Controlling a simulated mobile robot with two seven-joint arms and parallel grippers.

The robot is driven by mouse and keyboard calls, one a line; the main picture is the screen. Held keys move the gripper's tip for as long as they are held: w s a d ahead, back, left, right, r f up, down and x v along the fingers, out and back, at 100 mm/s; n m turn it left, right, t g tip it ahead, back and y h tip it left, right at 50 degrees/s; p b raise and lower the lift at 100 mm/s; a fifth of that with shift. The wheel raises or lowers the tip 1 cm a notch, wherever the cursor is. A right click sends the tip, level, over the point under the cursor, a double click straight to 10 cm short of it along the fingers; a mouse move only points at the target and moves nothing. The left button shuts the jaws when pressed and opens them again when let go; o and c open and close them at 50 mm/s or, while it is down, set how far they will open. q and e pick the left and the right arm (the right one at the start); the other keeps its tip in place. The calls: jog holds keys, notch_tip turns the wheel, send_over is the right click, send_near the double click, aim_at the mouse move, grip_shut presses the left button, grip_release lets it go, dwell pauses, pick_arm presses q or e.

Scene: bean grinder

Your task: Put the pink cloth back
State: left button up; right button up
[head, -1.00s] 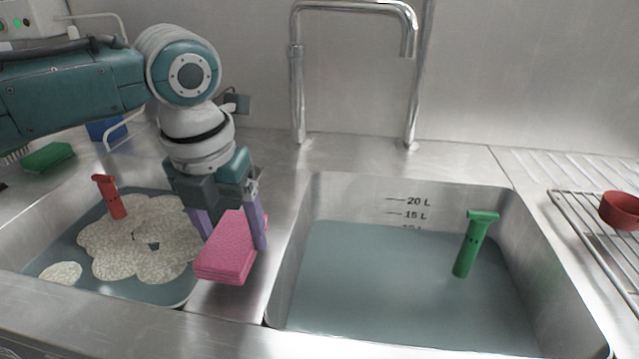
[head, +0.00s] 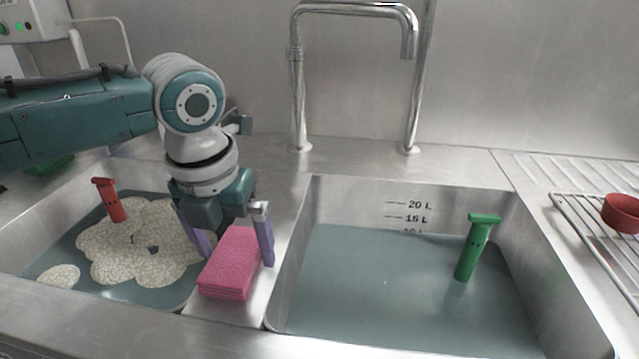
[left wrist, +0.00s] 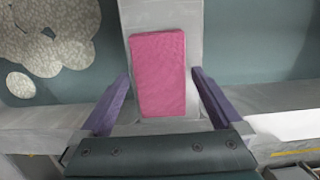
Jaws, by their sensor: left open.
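The pink cloth (head: 231,263) is a folded block lying on the steel divider between the two sinks. It also shows in the left wrist view (left wrist: 158,74), flat on the divider between the two fingers. My left gripper (head: 234,254) is open, with its purple fingers apart on either side of the cloth. In the left wrist view, the fingers (left wrist: 161,104) stand clear of the cloth with a gap on each side. My right gripper is not in view.
The left sink holds water with foam (head: 140,245) and a red plug handle (head: 109,200). The right sink (head: 400,285) holds water and a green handle (head: 475,247). A tap (head: 297,90) stands behind. A red cup (head: 622,212) sits on a rack at right.

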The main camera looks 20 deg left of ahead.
aim_at(230, 262)
pick_arm(q)
notch_tip(230, 262, up, 12)
jog(key=s+f+p, duration=0.1)
jog(key=s+p, duration=0.1)
jog(key=p, duration=0.1)
jog(key=s+d+f+n+h, duration=0.1)
jog(key=s+d+f+n, duration=0.1)
jog(key=n, duration=0.3)
jog(key=s+d+f+n, duration=0.1)
jog(key=s+d+n, duration=0.3)
jog(key=d, duration=0.1)
jog(key=s+d+f+n+t+h, duration=0.1)
jog(key=s+d+f+n, duration=0.1)
jog(key=s+d+n, duration=0.1)
jog(key=shift+s+d+f+n+h, duration=0.15)
jog(key=shift+d+n, duration=0.1)
jog(key=shift+n, duration=0.4)
jog(key=shift+s+d+f+n+h, duration=0.15)
jog(key=shift+d+n, duration=0.1)
jog(key=shift+n, duration=0.4)
jog(key=s+a+n+y, duration=0.1)
jog(key=s+n, duration=0.3)
jog(key=n, duration=0.4)
jog(key=s+a+n+y, duration=0.1)
jog(key=s+a+n, duration=0.3)
jog(key=n, duration=0.5)
jog(key=shift+s+t, duration=0.4)
jog(key=shift+s, duration=0.2)
